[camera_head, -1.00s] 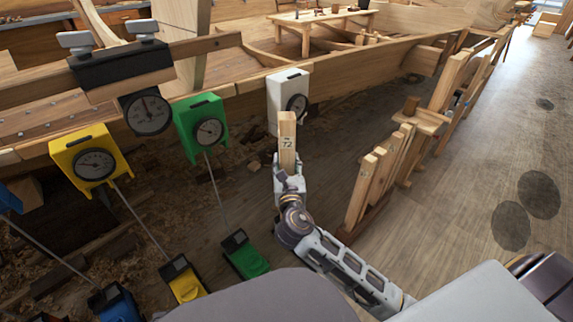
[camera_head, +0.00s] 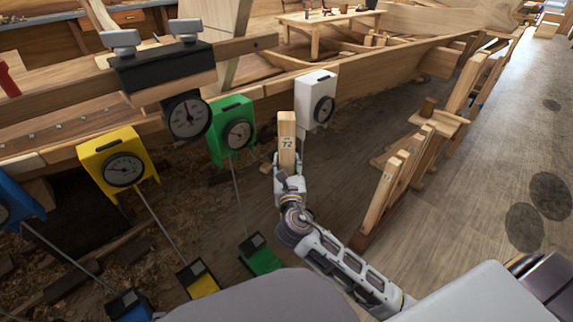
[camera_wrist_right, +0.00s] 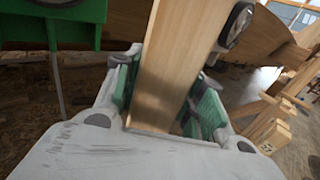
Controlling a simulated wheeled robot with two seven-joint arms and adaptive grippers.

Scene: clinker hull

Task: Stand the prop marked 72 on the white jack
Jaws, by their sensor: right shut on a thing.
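The prop marked 72 (camera_head: 287,131) is a pale wooden post, held upright by my right gripper (camera_head: 288,165). In the right wrist view the prop (camera_wrist_right: 170,70) is clamped between the green-padded fingers of the gripper (camera_wrist_right: 165,105). A white box with a dial (camera_head: 313,98) sits at the hull's edge, right of and above the prop's top in the head view. I see no white jack base on the floor; my arm may hide it. The prop's lower end is not visible in the head view. My left gripper is not in view.
Green (camera_head: 231,128), yellow (camera_head: 115,160) and blue (camera_head: 15,203) dial boxes have rods down to a green jack (camera_head: 262,258), a yellow jack (camera_head: 197,280) and a blue jack (camera_head: 128,305). Several wooden props (camera_head: 385,190) stand in a rack at right.

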